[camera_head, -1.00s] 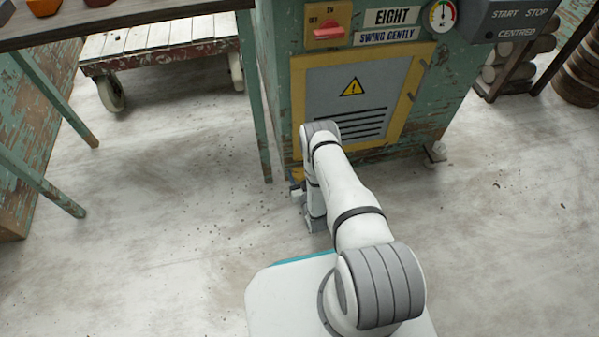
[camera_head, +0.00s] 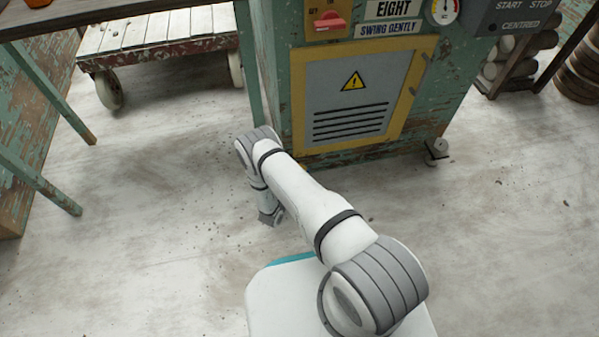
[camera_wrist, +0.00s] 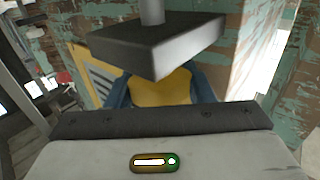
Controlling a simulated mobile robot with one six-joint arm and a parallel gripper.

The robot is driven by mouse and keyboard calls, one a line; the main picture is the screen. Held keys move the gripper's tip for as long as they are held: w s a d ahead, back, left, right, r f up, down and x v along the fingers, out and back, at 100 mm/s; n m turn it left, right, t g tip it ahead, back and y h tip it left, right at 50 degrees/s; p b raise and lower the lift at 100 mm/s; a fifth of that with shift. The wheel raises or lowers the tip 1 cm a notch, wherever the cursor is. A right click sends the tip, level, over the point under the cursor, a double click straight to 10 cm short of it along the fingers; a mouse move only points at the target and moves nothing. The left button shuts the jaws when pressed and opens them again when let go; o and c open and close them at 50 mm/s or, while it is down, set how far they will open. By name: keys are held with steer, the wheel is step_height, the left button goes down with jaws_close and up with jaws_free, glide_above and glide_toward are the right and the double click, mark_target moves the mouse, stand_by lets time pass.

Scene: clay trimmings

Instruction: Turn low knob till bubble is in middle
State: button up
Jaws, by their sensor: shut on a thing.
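In the wrist view a yellow knob (camera_wrist: 168,90) sits between the blue fingers of my gripper (camera_wrist: 160,93), which is shut on it. A dark grey block with a round post (camera_wrist: 150,45) is just above the knob and hides part of it. In the head view my arm reaches down to the floor by the front left corner of the green cabinet (camera_head: 285,75). My fingers and the knob are hidden there. I cannot make out a bubble in either view.
A yellow-framed grey panel (camera_head: 350,90) is on the cabinet front, with a red switch (camera_head: 328,22) and a dial (camera_head: 444,10) above. A wooden cart (camera_head: 160,35) is behind left. Open floor (camera_head: 130,250) lies left.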

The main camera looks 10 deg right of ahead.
steer(key=shift+w+r+m+g+h, duration=0.1)
steer(key=shift+w+m+g+h, duration=0.05)
steer(key=shift+m+g+h, duration=0.2)
stand_by(0.3)
steer(key=o, duration=0.7)
steer(key=p+v, duration=0.2)
steer(key=v, duration=0.6)
steer(key=shift+d, duration=0.1)
